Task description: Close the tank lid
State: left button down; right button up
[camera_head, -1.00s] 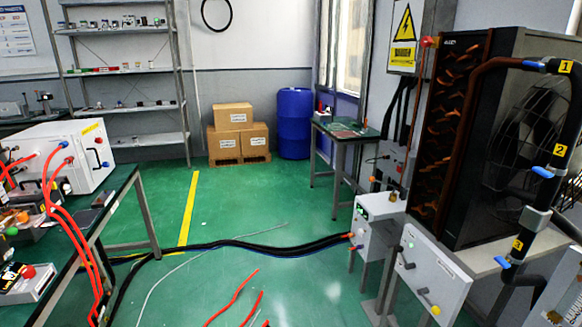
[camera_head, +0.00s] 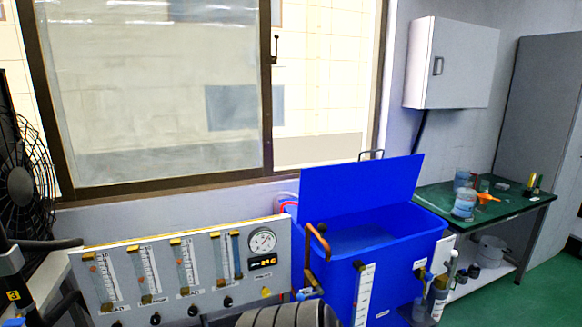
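The blue tank (camera_head: 395,262) stands right of centre in the head view, against the wall under the window. Its flat blue lid (camera_head: 362,187) is raised and leans back, standing nearly upright, so the tank's inside shows below it. A thin dark handle (camera_head: 371,154) shows at the lid's upper edge. A copper-coloured pipe (camera_head: 318,240) bends at the tank's left front. Neither of my grippers shows in this view.
A flow-meter panel (camera_head: 180,270) with a gauge stands left of the tank, and a dark ribbed cylinder (camera_head: 290,314) is at the bottom. A green-topped table (camera_head: 515,212) with bottles stands to the right. Green floor (camera_head: 520,290) is clear at lower right.

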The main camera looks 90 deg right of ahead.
aim_at(325, 192)
jog(key=z, duration=2.55)
